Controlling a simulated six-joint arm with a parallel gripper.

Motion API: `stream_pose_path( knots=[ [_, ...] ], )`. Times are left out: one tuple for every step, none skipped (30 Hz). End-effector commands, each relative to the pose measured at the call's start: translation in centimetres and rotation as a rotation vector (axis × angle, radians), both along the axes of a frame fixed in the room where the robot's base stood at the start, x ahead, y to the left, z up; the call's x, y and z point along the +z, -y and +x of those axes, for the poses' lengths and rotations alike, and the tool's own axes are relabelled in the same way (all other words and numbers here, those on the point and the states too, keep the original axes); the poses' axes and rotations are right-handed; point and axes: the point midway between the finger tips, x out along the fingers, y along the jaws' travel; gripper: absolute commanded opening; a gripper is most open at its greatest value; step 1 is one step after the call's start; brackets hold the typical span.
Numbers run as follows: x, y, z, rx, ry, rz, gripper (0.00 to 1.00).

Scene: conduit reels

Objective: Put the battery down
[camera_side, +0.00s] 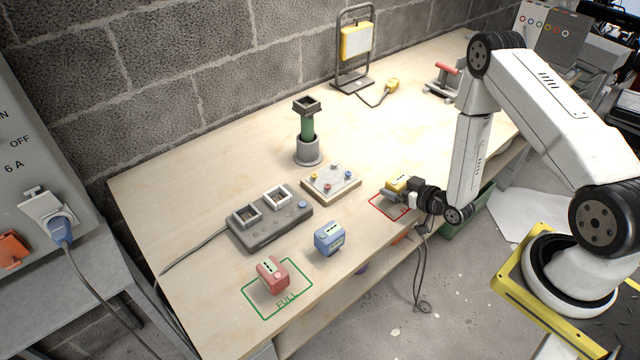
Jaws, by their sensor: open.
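A yellow battery (396,184) is at the red-outlined square (376,204) near the table's front edge. My gripper (402,192) is at this battery, with its jaws open and low over the square. The fingers and the battery overlap in this view, so I cannot tell whether they touch. A red battery (271,275) stands inside the green-outlined square (252,297) marked FULL. A blue battery (329,239) stands on the bare wood between the two squares.
A grey charger (270,233) with two white-framed bays lies left of centre. A small board with coloured knobs (331,182) and a green post in a grey base (307,140) stand behind. A work lamp (356,42) is at the back.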

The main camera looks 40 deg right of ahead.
Motion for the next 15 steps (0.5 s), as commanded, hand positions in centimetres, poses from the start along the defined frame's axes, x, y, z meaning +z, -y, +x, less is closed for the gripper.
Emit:
stream_pose_path(
  knots=[
    [0.2, 0.0, 0.0, 0.000, 0.000, 0.000, 1.00],
    [0.2, 0.0, -0.3, -0.001, -0.001, 0.001, 1.00],
    [0.2, 0.1, -0.6, -0.002, -0.001, 0.000, 1.00],
    [0.3, 0.1, -0.8, -0.002, -0.001, 0.000, 1.00],
    [0.4, 0.1, -1.1, -0.003, -0.002, 0.000, 1.00],
    [0.5, 0.1, -1.5, -0.002, -0.002, 0.000, 1.00],
    [0.6, 0.1, -1.8, -0.002, -0.002, 0.000, 1.00],
    [0.7, 0.1, -2.2, -0.003, -0.003, 0.001, 1.00],
    [0.9, 0.1, -2.7, -0.003, -0.002, 0.001, 1.00],
    [1.0, 0.1, -3.0, -0.003, -0.001, 0.001, 1.00],
    [1.1, 0.1, -3.5, -0.003, -0.003, 0.001, 1.00],
    [1.3, 0.1, -4.1, -0.005, -0.003, 0.002, 1.00],
    [1.5, 0.1, -4.6, -0.004, -0.003, 0.001, 1.00],
    [1.6, 0.1, -5.0, -0.004, -0.002, 0.001, 1.00],
    [1.8, 0.1, -5.6, -0.005, -0.003, 0.003, 1.00]
  ],
)
